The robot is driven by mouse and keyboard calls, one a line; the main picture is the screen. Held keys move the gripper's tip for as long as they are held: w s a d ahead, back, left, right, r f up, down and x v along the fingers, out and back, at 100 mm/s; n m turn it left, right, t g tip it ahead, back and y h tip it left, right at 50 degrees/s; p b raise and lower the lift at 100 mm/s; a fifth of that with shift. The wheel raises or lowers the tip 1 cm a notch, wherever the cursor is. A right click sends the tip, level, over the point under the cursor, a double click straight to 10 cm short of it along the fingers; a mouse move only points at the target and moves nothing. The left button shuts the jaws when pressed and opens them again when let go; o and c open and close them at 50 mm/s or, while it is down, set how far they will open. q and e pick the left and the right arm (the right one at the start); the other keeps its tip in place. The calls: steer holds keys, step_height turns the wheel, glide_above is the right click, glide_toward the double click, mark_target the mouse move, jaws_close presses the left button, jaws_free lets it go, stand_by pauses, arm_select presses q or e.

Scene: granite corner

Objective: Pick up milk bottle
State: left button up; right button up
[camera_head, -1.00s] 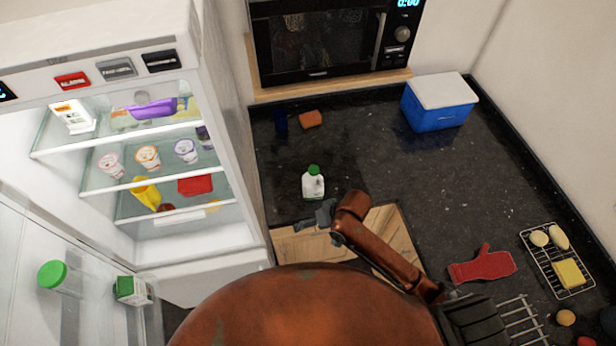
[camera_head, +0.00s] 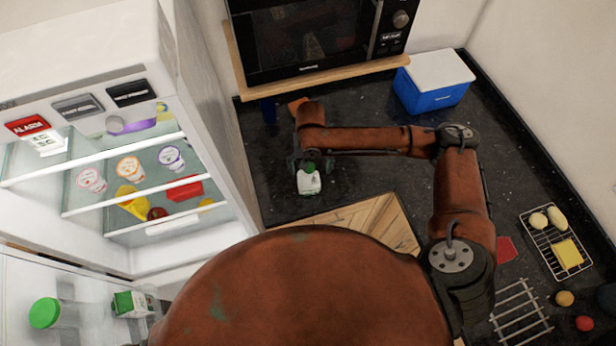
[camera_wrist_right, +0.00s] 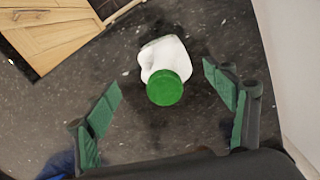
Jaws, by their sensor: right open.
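The milk bottle (camera_head: 309,184) is white with a green cap. It stands on the dark granite counter, below the microwave in the head view. My right gripper (camera_head: 307,165) is right at the bottle, and my arm hides part of the gripper. In the right wrist view, the bottle (camera_wrist_right: 163,66) lies between and beyond the two green-padded fingers of my right gripper (camera_wrist_right: 165,100). The fingers are wide apart, with a clear gap on both sides of the bottle. My left gripper is not in view.
A microwave (camera_head: 310,40) stands behind on a wooden shelf. A blue cooler (camera_head: 430,90) is at the back right. A wooden board (camera_head: 370,222) lies in front of the bottle. The open fridge (camera_head: 130,180) is on the left. A rack (camera_head: 535,238) holds food on the right.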

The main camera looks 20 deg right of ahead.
steer(key=shift+w+a+f, duration=0.1)
steer(key=shift+a+f, duration=0.1)
steer(key=shift+f, duration=0.65)
steer(key=f, duration=0.1)
steer(key=f+p, duration=0.1)
steer(key=f, duration=0.2)
steer(key=shift+w+a+f, duration=0.1)
steer(key=shift+w+f, duration=0.1)
steer(key=shift+w, duration=0.05)
steer(key=c, duration=1.8)
